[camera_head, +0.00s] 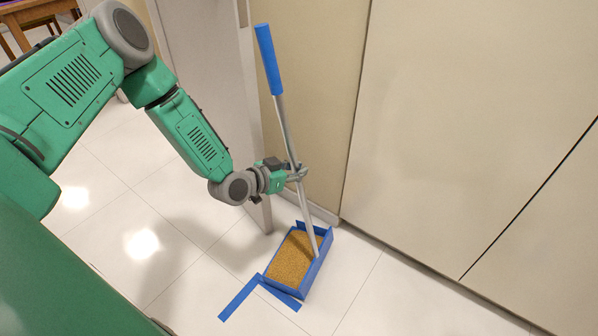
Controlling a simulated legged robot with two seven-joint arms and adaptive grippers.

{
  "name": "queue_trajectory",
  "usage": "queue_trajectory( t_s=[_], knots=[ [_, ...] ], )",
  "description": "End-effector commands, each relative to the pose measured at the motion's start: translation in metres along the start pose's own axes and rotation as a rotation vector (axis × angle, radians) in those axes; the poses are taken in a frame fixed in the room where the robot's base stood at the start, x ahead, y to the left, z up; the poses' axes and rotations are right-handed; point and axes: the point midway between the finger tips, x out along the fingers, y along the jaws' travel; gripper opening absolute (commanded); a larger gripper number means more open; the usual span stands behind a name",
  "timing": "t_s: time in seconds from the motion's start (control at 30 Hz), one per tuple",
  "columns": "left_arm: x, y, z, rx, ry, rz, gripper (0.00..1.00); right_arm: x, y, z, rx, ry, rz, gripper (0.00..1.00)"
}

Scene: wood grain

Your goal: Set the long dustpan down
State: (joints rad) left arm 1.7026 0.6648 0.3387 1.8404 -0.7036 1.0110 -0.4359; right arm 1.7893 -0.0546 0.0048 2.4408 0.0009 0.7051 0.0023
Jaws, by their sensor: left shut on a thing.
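The long dustpan (317,275) has a blue pan with a brown, grainy inner surface, a grey metal pole and a blue grip at the top. Its pan is low at the floor, by the foot of the wall, and its pole leans slightly to the upper left. I cannot tell whether the pan touches the floor. My left gripper (298,173) is shut on the pole, around its middle. My right gripper is out of view.
Blue tape strips (240,299) mark the white tiled floor (375,310) in front of the pan. A beige panelled wall (450,120) stands close behind and to the right. A wooden table (35,12) is at the far upper left. Open floor lies left of the pan.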

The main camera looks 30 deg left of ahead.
Motion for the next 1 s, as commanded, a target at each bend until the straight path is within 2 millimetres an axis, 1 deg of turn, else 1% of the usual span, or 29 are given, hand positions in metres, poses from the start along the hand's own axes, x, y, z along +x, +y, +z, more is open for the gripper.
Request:
queue_trajectory(
  t_s=[0.03, 0.23, 0.3, 0.33, 0.63, 0.73, 0.87, 1.0],
  knots=[
    [-0.007, -0.002, 0.024, 0.001, -0.054, -0.003, 0.00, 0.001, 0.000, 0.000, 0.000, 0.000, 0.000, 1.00],
    [-0.007, 0.001, 0.022, 0.006, -0.057, -0.002, 0.00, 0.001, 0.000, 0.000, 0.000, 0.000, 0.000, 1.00],
    [-0.007, 0.002, 0.022, 0.006, -0.057, -0.002, 0.28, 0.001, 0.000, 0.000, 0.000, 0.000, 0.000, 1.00],
    [-0.006, 0.002, 0.022, 0.005, -0.056, -0.002, 0.35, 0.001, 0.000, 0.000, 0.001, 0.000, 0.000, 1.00],
    [-0.007, 0.001, 0.016, 0.006, -0.040, -0.001, 0.35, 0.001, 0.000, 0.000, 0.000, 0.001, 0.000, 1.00],
    [-0.012, 0.001, 0.014, 0.007, -0.038, -0.001, 0.35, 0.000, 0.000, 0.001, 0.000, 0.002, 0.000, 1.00],
    [-0.031, 0.002, 0.013, 0.006, -0.039, -0.002, 0.35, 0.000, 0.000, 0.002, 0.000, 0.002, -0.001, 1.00],
    [-0.061, 0.003, 0.011, 0.007, -0.041, -0.003, 0.35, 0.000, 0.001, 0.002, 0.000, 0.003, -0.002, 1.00]
  ],
)
